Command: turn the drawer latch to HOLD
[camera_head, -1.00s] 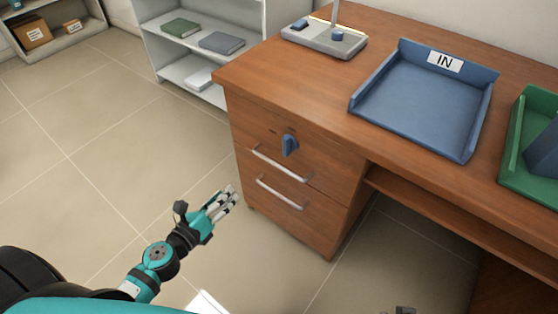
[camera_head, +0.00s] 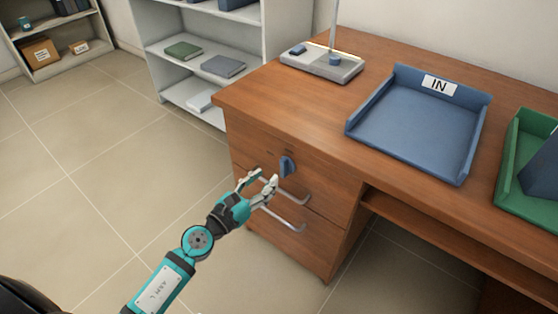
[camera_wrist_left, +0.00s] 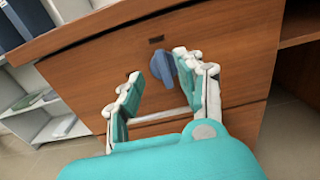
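The drawer latch is a blue knob (camera_head: 287,166) on the upper front of the wooden desk's drawer unit, above a silver handle. It also shows in the left wrist view (camera_wrist_left: 163,68), ahead of my fingers. Its grip looks near upright in the head view. Small dark marks lie above it, too small to read. My left gripper (camera_head: 262,180) is open and empty, just left of and below the latch, in front of the upper handle. In the left wrist view its fingers (camera_wrist_left: 165,82) are spread; the right fingertip overlaps the latch's edge, but contact cannot be told.
Two silver drawer handles, the lower one (camera_head: 282,219) clear of the gripper, stick out below the latch. On the desk are a blue IN tray (camera_head: 415,125), a green tray (camera_head: 515,155) and a lamp base (camera_head: 322,64). Floor to the left is free.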

